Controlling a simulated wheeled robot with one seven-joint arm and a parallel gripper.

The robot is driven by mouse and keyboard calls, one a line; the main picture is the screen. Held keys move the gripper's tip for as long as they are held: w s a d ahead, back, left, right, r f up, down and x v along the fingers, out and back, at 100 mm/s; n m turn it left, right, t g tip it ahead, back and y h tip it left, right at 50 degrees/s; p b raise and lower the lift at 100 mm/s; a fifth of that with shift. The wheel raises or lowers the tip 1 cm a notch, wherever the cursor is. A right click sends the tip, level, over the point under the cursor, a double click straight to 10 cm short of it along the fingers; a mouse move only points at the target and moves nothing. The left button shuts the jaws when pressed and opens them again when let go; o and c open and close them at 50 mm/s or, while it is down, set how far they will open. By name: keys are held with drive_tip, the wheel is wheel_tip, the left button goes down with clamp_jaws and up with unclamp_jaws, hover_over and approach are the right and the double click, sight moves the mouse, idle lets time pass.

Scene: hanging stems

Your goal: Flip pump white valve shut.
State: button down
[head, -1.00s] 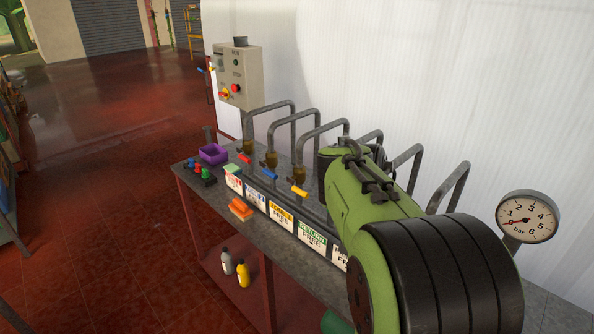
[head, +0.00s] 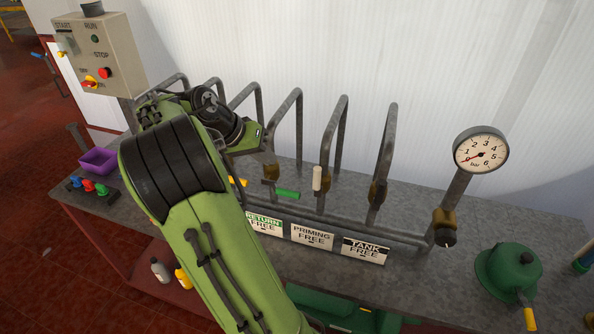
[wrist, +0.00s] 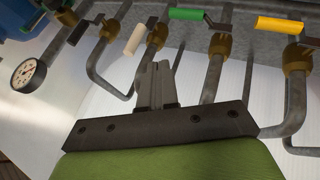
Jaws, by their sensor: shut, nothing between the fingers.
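The white valve handle (head: 317,178) stands upright on its pipe above the PRIMING FREE sign (head: 313,236) in the head view. In the wrist view the white handle (wrist: 134,40) lies tilted beside its brass valve body (wrist: 157,36). My gripper (wrist: 156,68) is shut and empty, its fingertips just below the white handle in the wrist picture and apparently apart from it. In the head view my arm's end is left of the white handle, and the fingers cannot be made out.
The green handle (head: 288,193) lies level to the left, with the yellow handle (head: 237,181) beyond it, partly behind my arm. A dark-handled valve (head: 377,192) and a pressure gauge (head: 481,150) stand to the right. Bent pipes rise behind the valves.

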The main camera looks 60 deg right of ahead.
sight(318, 183)
drive_tip(key=s+d+f+b, duration=0.1)
drive_tip(key=s+d+f, duration=0.5)
drive_tip(key=f, duration=0.2)
drive_tip(key=shift+s+d, duration=0.2)
drive_tip(key=shift+s, duration=0.05)
drive_tip(key=shift+w, duration=0.1)
drive_tip(key=shift+b, duration=0.5)
